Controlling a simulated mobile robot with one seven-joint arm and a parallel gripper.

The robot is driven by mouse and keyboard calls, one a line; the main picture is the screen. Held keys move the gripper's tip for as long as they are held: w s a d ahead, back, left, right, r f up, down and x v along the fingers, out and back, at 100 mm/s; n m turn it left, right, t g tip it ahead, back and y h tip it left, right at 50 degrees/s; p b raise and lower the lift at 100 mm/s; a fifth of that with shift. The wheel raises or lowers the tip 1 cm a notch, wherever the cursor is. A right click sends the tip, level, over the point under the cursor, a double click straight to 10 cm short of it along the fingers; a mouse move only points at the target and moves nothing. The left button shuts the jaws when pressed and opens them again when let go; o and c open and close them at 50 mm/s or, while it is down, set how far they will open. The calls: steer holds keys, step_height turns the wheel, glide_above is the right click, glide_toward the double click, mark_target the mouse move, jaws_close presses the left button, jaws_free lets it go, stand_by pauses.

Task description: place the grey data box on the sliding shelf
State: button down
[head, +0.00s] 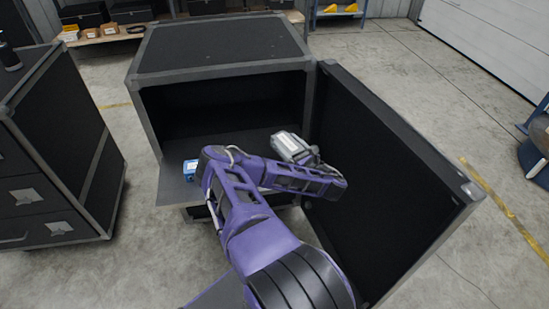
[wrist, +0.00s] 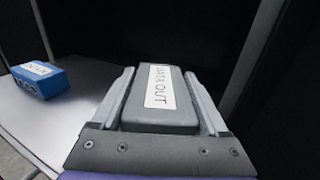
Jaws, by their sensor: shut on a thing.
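The grey data box (wrist: 162,115), with a white label reading "DATA OUT", sits between the two fingers of my gripper (wrist: 159,76) in the wrist view. The fingers are shut on its sides. In the head view my gripper (head: 291,146) is inside the open case, toward its right side; the box is hard to tell from the gripper there. The sliding shelf (head: 172,192) is a grey board sticking out of the case front. It also shows at the left of the wrist view (wrist: 62,128). I cannot tell whether the box touches it.
A blue labelled box (head: 190,170) lies on the shelf's left part, also in the wrist view (wrist: 40,80). The black case (head: 220,45) has its door (head: 385,180) open at the right. A drawer case (head: 55,150) stands at the left. Shelf surface between blue box and gripper looks clear.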

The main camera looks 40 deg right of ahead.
steer(key=shift+f+b, duration=0.4)
steer(key=shift+f, duration=2.25)
steer(key=shift+f, duration=0.2)
jaws_free()
